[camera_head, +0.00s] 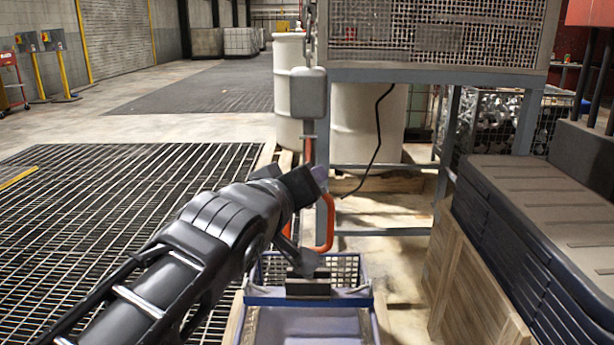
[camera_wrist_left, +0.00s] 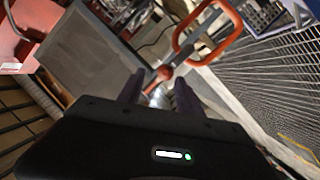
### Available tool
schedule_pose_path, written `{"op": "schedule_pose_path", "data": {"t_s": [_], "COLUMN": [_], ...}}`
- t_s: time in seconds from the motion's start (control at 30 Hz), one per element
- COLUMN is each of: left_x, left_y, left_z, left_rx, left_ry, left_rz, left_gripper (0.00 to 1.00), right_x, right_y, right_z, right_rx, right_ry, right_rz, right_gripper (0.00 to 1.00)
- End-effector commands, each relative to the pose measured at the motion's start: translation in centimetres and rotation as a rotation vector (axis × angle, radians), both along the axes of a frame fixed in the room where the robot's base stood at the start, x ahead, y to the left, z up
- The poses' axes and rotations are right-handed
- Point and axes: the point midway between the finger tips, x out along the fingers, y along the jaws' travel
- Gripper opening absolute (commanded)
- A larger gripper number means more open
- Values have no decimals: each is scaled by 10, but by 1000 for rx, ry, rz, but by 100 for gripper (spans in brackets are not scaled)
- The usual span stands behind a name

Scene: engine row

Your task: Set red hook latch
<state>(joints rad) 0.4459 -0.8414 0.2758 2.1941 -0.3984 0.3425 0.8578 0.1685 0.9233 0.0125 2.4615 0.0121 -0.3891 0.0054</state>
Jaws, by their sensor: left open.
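A red-orange hook (camera_head: 329,232) hangs under a grey block (camera_head: 308,96) on a chain in the head view. My left gripper (camera_head: 308,186) is at the hook's upper part and covers some of it, so the latch cannot be made out there. In the left wrist view the hook (camera_wrist_left: 229,47) is an orange loop whose red end reaches toward the gap between the two open fingers of my left gripper (camera_wrist_left: 158,88). Whether the fingers touch it I cannot tell. My right gripper is not in view.
Below the hook is a blue-purple crate (camera_head: 268,301) with a dark metal part (camera_head: 307,285) at its far end. A grey metal stand (camera_head: 430,75) with a mesh front is behind. Stacked dark cases (camera_head: 535,235) are close on the right. Floor grating (camera_head: 90,215) is clear on the left.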

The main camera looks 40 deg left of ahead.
Motion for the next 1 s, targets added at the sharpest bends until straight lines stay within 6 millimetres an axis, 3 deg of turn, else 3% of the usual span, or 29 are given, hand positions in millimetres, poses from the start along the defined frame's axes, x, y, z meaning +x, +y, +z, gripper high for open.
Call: {"op": "schedule_pose_path", "data": {"t_s": [0.1, 0.3, 1.0], "left_x": [-20, -42, -45], "left_y": [-8, -16, -17], "left_z": [9, 11, 11], "left_rx": [1, -1, -1], "left_ry": [-4, 0, 0], "left_rz": [-1, 0, 0], "left_gripper": [42, 42, 42], "right_x": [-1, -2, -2], "right_y": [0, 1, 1], "right_z": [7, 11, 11], "right_rx": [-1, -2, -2], "right_ry": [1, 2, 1], "right_rz": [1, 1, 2], "right_gripper": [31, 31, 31]}}
